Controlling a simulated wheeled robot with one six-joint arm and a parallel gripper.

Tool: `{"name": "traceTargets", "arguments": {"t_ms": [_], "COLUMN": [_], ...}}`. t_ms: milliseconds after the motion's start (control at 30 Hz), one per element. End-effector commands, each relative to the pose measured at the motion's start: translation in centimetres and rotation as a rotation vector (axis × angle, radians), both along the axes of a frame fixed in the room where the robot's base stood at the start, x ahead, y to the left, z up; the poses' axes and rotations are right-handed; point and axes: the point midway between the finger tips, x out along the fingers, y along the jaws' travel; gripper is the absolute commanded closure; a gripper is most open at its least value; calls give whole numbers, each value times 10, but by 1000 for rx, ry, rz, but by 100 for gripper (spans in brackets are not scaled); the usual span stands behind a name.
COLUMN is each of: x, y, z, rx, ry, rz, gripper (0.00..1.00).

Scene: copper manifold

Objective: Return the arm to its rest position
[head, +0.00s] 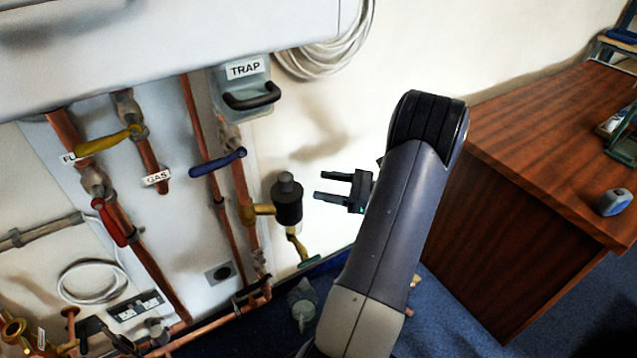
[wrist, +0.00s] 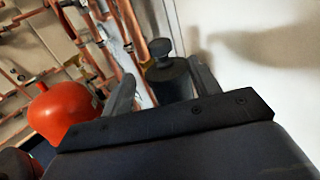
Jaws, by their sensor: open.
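My gripper (head: 318,189) is in the middle of the head view, its two dark fingers pointing left and spread apart with nothing between them. It is open. My arm rises from the bottom of the head view and bends at the top, in front of the wall and part of the desk. In the wrist view my gripper (wrist: 165,85) shows its two fingers apart, with a black-capped valve (wrist: 168,78) seen beyond and between them. The same black-capped valve (head: 287,202) is left of my fingers in the head view, with a visible gap between.
Copper pipes with a yellow lever (head: 108,141), a red lever (head: 112,224) and a blue lever (head: 218,162) cover the wall at left. A box marked TRAP (head: 245,88) hangs above. A wooden desk (head: 545,160) stands at right. A red vessel (wrist: 62,112) shows in the wrist view.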

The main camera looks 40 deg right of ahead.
Motion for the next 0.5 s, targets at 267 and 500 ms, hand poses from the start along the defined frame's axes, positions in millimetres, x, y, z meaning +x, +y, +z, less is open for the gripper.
{"name": "traceTargets", "arguments": {"t_ms": [267,500], "x": [1,19], "y": [1,13], "z": [0,-1], "rx": [0,1], "ry": [0,1], "rz": [1,5], "gripper": [42,42]}}
